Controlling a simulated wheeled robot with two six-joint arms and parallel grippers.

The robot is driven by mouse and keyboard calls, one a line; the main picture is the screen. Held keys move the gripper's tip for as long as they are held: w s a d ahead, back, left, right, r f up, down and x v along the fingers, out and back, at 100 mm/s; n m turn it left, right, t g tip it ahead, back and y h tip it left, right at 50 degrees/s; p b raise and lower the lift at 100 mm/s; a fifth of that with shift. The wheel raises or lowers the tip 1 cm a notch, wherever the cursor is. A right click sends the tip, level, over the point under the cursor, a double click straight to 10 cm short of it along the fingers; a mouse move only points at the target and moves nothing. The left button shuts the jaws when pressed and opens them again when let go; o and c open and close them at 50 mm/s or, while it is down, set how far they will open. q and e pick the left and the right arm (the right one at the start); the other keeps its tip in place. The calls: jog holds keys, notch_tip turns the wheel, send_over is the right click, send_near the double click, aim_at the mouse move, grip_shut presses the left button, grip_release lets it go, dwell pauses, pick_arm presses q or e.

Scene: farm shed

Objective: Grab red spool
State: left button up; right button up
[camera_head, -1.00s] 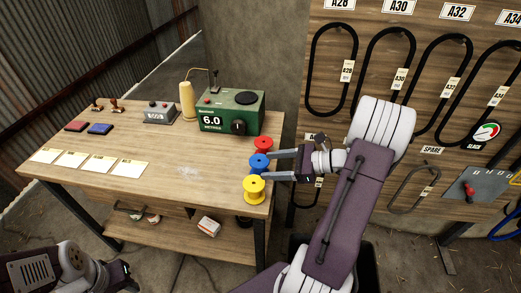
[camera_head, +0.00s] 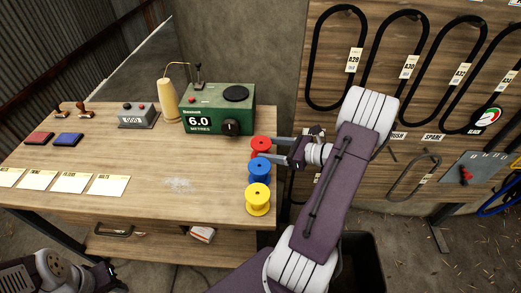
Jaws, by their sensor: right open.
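A red spool (camera_head: 260,146) stands at the right edge of the wooden bench, at the back of a row of three spools. A blue spool (camera_head: 259,170) stands just in front of it, and a yellow spool (camera_head: 258,199) in front of that. My right gripper (camera_head: 273,152) is open, its fingers pointing left at the red spool from the right side. Its fingertips are at or beside the red and blue spools; I cannot tell whether they touch. My left arm shows at the bottom left corner, and its gripper's fingers are not clearly visible.
The bench (camera_head: 150,195) holds a green metre box (camera_head: 218,112), a yellow cone (camera_head: 169,101), a grey counter box (camera_head: 138,116), ink pads, stamps and several cards. A board (camera_head: 390,170) with hanging black loops stands to the right. The middle of the bench is clear.

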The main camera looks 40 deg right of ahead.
aim_at(261, 148)
jog(key=x, duration=0.4)
jog(key=shift+a+f, duration=0.1)
jog(key=shift+s, duration=0.15)
grip_shut()
